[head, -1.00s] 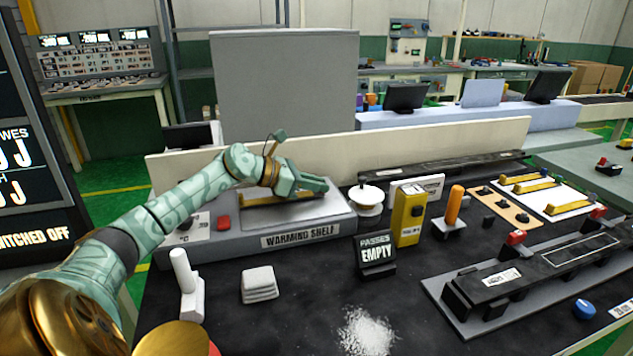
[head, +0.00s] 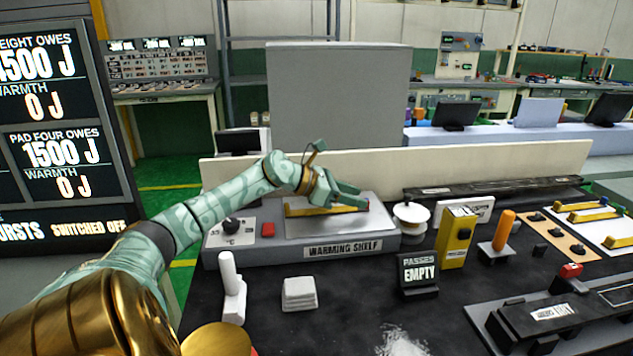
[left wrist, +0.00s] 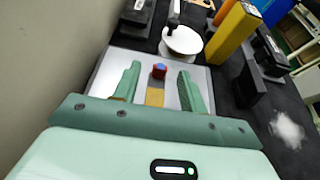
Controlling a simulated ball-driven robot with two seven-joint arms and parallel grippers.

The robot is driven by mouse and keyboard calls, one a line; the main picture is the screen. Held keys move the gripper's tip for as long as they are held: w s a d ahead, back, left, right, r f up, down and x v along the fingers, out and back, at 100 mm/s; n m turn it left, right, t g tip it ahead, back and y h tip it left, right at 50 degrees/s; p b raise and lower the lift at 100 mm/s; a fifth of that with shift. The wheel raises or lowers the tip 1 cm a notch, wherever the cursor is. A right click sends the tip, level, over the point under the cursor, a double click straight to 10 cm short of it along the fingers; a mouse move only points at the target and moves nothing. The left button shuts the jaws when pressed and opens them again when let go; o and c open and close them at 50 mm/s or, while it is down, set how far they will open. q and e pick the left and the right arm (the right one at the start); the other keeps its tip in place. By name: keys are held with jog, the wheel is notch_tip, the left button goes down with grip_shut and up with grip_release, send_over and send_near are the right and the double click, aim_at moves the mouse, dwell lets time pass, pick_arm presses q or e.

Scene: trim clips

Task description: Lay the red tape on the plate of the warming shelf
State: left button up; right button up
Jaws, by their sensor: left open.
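The warming shelf (head: 290,254) is a grey box with a pale metal plate (head: 377,222) on top; the plate also shows in the left wrist view (left wrist: 109,70). A gold strip (head: 300,209) with a red end (head: 363,205) lies on or just above the plate; I cannot tell if it touches. I see no separate roll of red tape. My left gripper (head: 352,199) is open over the plate, its fingers on either side of the strip and apart from it. My right gripper is not in view.
A white round-topped stand (head: 411,213), a yellow box (head: 456,239) and an orange-handled lever (head: 503,232) stand right of the shelf. A white lever (head: 230,287), white pads (head: 299,293) and an EMPTY sign (head: 418,274) stand in front. A low cream wall (head: 480,168) runs behind.

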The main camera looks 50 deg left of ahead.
pick_arm(q)
jog(key=p+v, duration=0.5)
jog(key=v, duration=0.8)
jog(key=shift+r+p, duration=0.15)
jog(key=shift+p, duration=0.25)
jog(key=shift+s+a, duration=0.3)
jog(key=shift+s, duration=0.1)
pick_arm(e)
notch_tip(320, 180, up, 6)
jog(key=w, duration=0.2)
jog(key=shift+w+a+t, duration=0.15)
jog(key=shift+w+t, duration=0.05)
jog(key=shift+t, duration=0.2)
